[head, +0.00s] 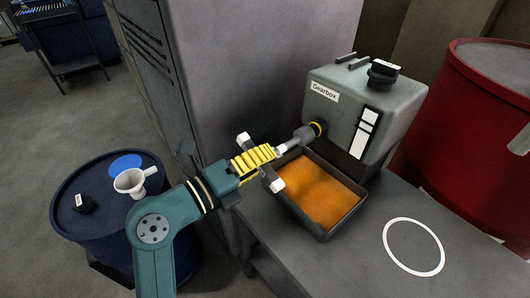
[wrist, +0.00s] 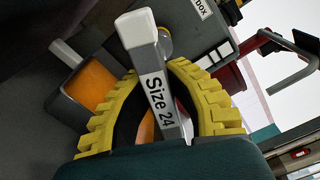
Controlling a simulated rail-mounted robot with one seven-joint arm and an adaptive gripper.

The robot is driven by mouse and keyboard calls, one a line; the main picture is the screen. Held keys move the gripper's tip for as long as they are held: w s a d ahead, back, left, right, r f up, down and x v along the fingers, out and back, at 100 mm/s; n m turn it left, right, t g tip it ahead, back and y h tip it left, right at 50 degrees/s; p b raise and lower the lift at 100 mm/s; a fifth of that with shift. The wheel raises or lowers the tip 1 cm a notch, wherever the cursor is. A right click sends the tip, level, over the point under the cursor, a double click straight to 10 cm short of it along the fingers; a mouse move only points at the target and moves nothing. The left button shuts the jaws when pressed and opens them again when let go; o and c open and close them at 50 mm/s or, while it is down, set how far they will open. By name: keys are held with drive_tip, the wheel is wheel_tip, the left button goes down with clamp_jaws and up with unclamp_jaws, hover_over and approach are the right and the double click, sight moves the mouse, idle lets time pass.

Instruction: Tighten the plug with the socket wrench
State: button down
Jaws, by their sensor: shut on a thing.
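My gripper (head: 266,155), with yellow ribbed fingers, is shut on the socket wrench (head: 290,146). The wrench's pale crossbar handle sticks out on both sides of the fingers. Its shaft points up and right to a yellow ring (head: 319,129) on the gearbox's left side. The socket end is at or against that ring, and the plug itself is hidden behind it. In the wrist view the wrench handle (wrist: 156,90) reads "Size 24" and lies between the yellow fingers.
A dark tray of orange-brown liquid (head: 354,187) sits below the wrench. A white ring mark (head: 414,246) lies on the clear bench right of it. A red drum (head: 470,110) stands right.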

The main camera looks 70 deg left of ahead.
drive_tip(key=n+p, duration=0.1)
drive_tip(key=n, duration=0.2)
drive_tip(key=shift+r+n, duration=0.15)
drive_tip(key=shift+n, duration=0.25)
drive_tip(key=n+p, duration=0.1)
drive_tip(key=n, duration=0.2)
drive_tip(key=shift+d+n, duration=0.1)
drive_tip(key=shift+n, duration=0.2)
drive_tip(key=n+p, duration=0.2)
drive_tip(key=n, duration=0.1)
drive_tip(key=shift+n, duration=0.4)
drive_tip(key=n+p, duration=0.2)
drive_tip(key=n, duration=0.2)
drive_tip(key=n+p, duration=0.2)
drive_tip(key=n, duration=0.2)
drive_tip(key=shift+p, duration=0.4)
drive_tip(key=n+p, duration=0.3)
drive_tip(key=n, duration=0.1)
drive_tip(key=shift+w+n, duration=0.1)
drive_tip(key=shift+n, duration=0.2)
drive_tip(key=n+p, duration=0.2)
drive_tip(key=n, duration=0.1)
drive_tip(key=shift+f+n+p, duration=0.25)
drive_tip(key=shift+n+p, duration=0.05)
drive_tip(key=shift+n, duration=0.4)
drive_tip(key=shift+f+n, duration=0.2)
drive_tip(key=shift+n, duration=0.1)
drive_tip(key=shift+r, duration=0.25)
